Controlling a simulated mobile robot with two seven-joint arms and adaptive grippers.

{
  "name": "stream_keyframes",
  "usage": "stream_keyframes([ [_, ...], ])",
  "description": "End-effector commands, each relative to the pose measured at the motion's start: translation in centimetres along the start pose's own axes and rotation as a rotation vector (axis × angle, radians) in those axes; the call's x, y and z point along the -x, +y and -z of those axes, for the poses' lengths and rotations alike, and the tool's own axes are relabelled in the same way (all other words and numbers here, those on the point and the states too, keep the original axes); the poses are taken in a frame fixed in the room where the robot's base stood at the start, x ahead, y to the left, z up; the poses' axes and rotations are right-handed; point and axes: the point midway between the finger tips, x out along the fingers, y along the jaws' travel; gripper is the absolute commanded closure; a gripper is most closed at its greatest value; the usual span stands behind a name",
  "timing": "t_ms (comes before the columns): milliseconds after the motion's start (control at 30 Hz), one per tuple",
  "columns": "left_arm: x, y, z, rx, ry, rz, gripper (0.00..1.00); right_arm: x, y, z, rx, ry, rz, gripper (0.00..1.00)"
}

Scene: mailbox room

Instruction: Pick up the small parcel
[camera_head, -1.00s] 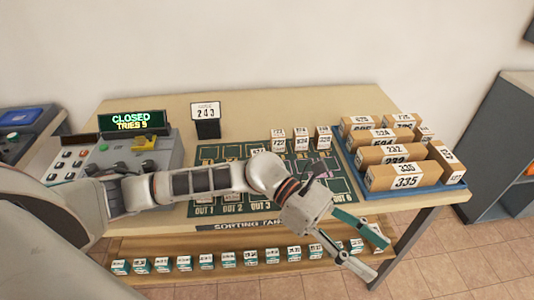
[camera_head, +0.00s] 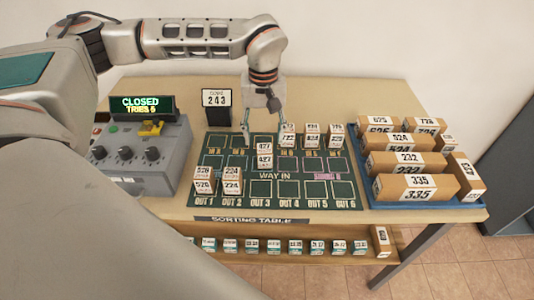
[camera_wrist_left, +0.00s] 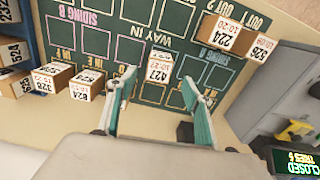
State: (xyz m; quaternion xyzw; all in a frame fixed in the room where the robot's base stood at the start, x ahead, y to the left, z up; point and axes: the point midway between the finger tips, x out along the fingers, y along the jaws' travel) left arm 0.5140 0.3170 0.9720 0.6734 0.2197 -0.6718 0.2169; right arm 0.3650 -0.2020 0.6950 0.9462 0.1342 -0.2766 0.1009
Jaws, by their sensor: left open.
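Several small white-and-brown parcels stand on the green sorting mat (camera_head: 320,190). Parcel 427 (camera_head: 264,155) stands alone near the mat's middle. Parcels 224 (camera_head: 231,181) and 528 (camera_head: 203,181) stand at the front left, and a row with parcel 722 (camera_head: 288,136) is at the back. My left gripper (camera_head: 264,130) points down over the back of the mat, just behind parcel 427. In the left wrist view its green-padded fingers (camera_wrist_left: 159,84) are spread and empty, with parcel 427 (camera_wrist_left: 159,66) showing between the tips. My right gripper is in neither view.
A blue tray (camera_head: 425,202) of larger brown parcels sits on the right. A control box (camera_head: 140,160) with a CLOSED display (camera_head: 142,106) is on the left. More small parcels line the lower shelf (camera_head: 215,258).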

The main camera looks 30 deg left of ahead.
Motion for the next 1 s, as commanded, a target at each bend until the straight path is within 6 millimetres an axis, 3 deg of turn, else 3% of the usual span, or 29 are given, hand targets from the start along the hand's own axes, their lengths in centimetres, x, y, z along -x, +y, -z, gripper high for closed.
stream_keyframes([
  [500,-6.3,0.2,-0.5,-0.001,-0.005,-0.001,0.49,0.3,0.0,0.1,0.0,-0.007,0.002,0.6],
  [800,-6.8,0.2,-0.4,0.0,-0.003,-0.003,0.49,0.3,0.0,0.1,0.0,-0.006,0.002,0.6],
  [833,-6.8,0.2,-0.4,0.0,-0.003,-0.003,0.52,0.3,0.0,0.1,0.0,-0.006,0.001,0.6],
  [1000,-6.8,0.2,-0.4,0.0,-0.003,-0.003,0.93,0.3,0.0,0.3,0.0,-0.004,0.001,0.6],
])
